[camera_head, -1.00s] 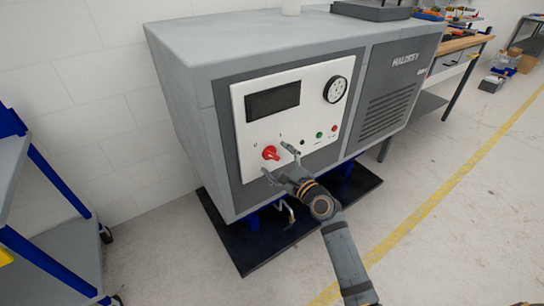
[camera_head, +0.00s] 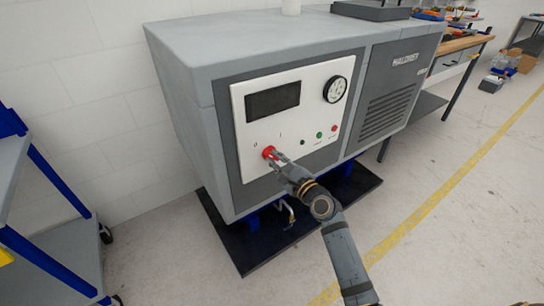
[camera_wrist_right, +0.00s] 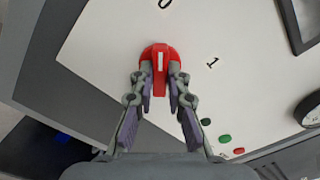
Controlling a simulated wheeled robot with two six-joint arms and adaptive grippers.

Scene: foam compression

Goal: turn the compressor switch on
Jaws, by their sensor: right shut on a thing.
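The compressor (camera_head: 250,45) is a large grey cabinet with a white control panel (camera_head: 315,88) on its front. The red rotary switch (camera_head: 267,151) sits at the lower left of the panel, below the marks 0 and 1. In the right wrist view the switch (camera_wrist_right: 160,57) has a white line on its handle, which points up toward the 0. My right gripper (camera_head: 274,157) is at the switch, with its fingers shut on the handle from both sides; it also shows in the right wrist view (camera_wrist_right: 160,82). My left gripper is not in view.
The panel has a dark display (camera_head: 272,99), a round gauge (camera_head: 335,89) and small green (camera_head: 319,135) and red (camera_head: 334,128) buttons right of the switch. A blue-framed cart (camera_head: 50,240) stands at left. A workbench (camera_head: 455,44) is behind at right.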

